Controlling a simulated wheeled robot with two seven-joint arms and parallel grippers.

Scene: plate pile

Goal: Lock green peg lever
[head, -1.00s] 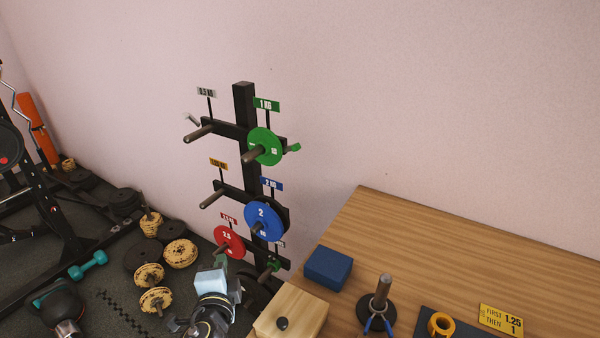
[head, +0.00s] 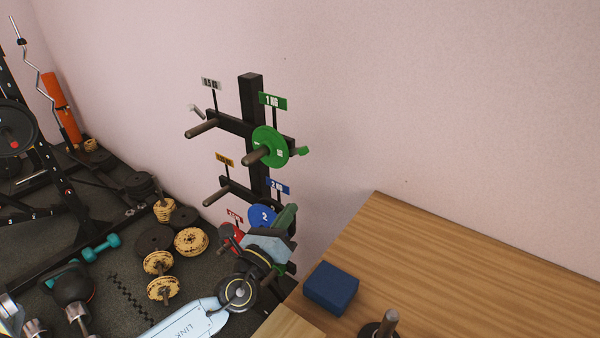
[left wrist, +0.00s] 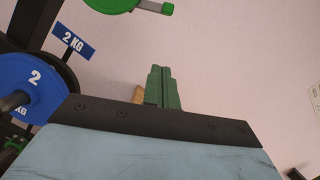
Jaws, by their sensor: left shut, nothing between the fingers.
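The green 1 KG plate (head: 268,147) hangs on the upper right peg (head: 256,157) of the black rack. The green lever (head: 303,151) sticks out to the right, just behind the plate. In the left wrist view the lever (left wrist: 155,7) is at the top edge, with part of the green plate (left wrist: 110,3) beside it. My left gripper (head: 286,216) is below the lever, in front of the rack's lower right side, apart from the lever. Its green fingers (left wrist: 163,88) are shut and empty, pointing up. My right gripper is not in view.
The blue 2 KG plate (head: 262,216) and red plate (head: 230,238) are close to my left gripper and partly hidden by it. The wooden table (head: 450,260) with a blue block (head: 331,287) stands to the right. Wall space right of the lever is clear.

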